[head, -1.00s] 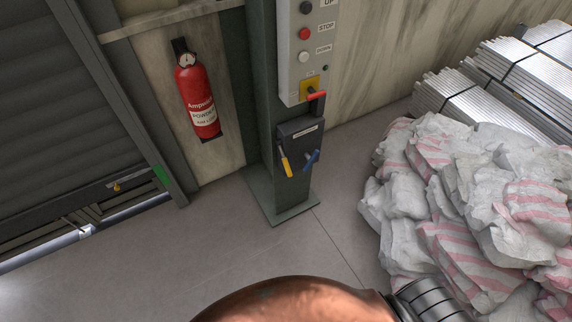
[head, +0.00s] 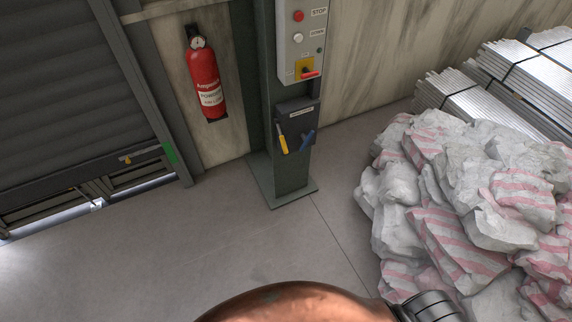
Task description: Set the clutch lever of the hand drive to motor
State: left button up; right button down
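The hand drive is a dark box (head: 296,110) low on the green-grey post. A lever with a yellow handle (head: 283,144) hangs on its left side, and a lever with a blue handle (head: 307,141) hangs on its right side, tilted. Which of them is the clutch lever, and its marked positions, are too small to tell. Above the box is a grey control panel (head: 287,47) with a red-handled switch (head: 309,74) on a yellow plate. Neither of my grippers is in view; only a copper-coloured part of my own body shows at the bottom edge.
A heap of white and pink-striped sacks (head: 434,217) stands right of the post, with bundled metal profiles (head: 479,94) behind. A red fire extinguisher (head: 207,82) hangs on the wall to the left. A dark roller shutter (head: 60,90) is at far left. The floor (head: 220,235) before the post is clear.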

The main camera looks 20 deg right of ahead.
aim_at(282, 137)
jog(key=u, duration=0.5)
jog(key=i, duration=0.95)
jog(key=z, duration=0.55)
